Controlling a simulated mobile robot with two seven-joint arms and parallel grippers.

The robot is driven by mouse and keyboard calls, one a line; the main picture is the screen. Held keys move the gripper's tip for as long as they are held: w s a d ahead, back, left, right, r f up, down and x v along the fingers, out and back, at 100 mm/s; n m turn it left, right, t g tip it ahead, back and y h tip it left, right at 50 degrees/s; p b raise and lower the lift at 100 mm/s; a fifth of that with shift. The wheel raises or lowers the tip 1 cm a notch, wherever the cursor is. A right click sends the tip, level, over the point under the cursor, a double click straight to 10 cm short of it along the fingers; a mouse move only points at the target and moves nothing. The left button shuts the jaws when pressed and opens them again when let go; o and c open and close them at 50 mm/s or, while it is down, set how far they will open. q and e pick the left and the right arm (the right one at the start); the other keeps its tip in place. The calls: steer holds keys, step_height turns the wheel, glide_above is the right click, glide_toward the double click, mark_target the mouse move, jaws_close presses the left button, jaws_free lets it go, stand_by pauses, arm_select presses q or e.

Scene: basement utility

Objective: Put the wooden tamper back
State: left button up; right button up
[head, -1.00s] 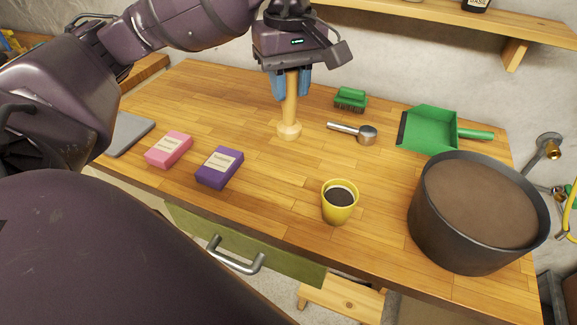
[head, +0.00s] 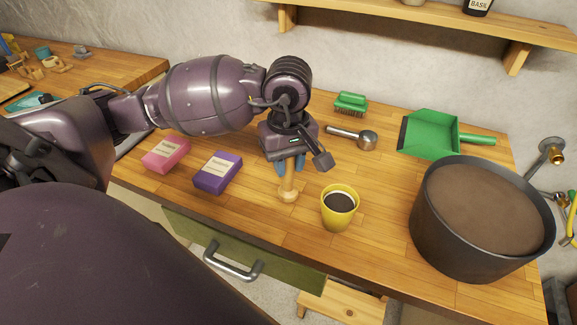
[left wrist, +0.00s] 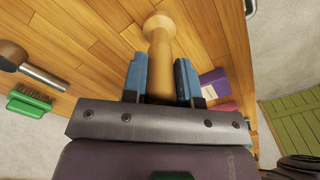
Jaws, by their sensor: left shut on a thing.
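The wooden tamper (head: 289,186) is a pale turned-wood piece with a wider round foot. My left gripper (head: 290,165) is shut on its upper part and holds it nearly upright, foot down, left of the yellow cup. The left wrist view shows the tamper (left wrist: 160,52) between the blue fingers of my left gripper (left wrist: 162,80), its foot pointing away from me. I cannot tell whether the foot touches the wooden worktop (head: 370,250). My right gripper is not in view.
The yellow cup (head: 339,222) of dark liquid stands close to the tamper. A purple packet (head: 218,173) and pink packet (head: 166,154) lie left. Behind are a metal scoop (head: 366,140), green brush (head: 350,104) and green dustpan (head: 430,135). A soil-filled pot (head: 420,225) stands right.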

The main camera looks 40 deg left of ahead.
arm_select(q)
steer(key=shift+f, duration=0.65)
steer(key=shift+f, duration=0.3)
steer(key=o, duration=0.9)
steer(key=shift+r, duration=0.1)
steer(key=shift+r, duration=0.1)
